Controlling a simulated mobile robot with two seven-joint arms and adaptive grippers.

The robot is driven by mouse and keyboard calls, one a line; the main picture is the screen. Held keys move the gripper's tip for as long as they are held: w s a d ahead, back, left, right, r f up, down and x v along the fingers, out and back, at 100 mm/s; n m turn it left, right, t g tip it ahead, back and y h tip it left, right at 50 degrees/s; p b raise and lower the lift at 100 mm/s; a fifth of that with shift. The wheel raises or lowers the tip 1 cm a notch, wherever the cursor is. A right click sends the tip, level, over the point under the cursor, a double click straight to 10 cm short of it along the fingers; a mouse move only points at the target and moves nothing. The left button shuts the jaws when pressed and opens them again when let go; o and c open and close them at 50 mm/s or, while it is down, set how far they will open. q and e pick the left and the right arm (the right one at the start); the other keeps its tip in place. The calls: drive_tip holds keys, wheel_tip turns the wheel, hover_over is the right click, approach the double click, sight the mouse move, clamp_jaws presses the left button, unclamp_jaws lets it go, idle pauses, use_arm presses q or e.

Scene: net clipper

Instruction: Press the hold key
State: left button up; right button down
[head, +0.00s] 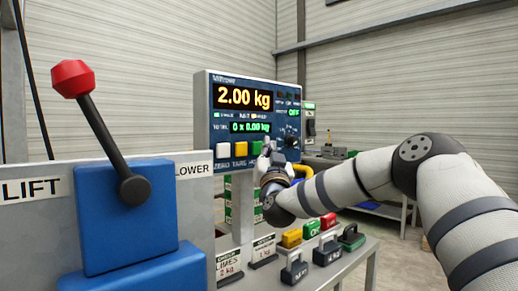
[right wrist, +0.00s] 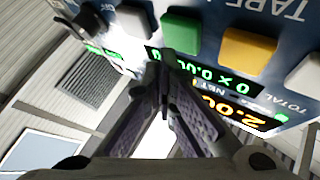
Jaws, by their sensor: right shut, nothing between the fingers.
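The weighing panel (head: 205,115) has a row of keys under its display (head: 243,97), which reads 2.00 kg. A white key (head: 223,150) above ZERO, a yellow key (head: 240,149) above TARE and a green key (head: 256,149) show. My right gripper (head: 266,151) is shut and empty in front of the panel, just right of the green key. In the right wrist view, upside down, its fingertips (right wrist: 172,55) overlap the area by the green key (right wrist: 182,32); a grey-white key (right wrist: 135,20) is beside it. Contact cannot be told. No HOLD label is readable. My left gripper is not in view.
A dark knob (head: 291,141) is on the panel's right. A blue lever housing (head: 125,215) with a red-knobbed lever (head: 73,79) stands at the left. Several coloured weights, including a yellow one (head: 291,238), sit on the bench below.

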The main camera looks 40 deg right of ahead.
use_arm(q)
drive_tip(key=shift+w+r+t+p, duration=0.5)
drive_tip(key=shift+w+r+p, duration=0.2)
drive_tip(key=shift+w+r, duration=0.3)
use_arm(e)
drive_tip(key=shift+s+d, duration=0.2)
drive_tip(key=shift+s, duration=2.3)
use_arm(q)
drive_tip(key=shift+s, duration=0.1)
use_arm(e)
drive_tip(key=shift+f, duration=0.1)
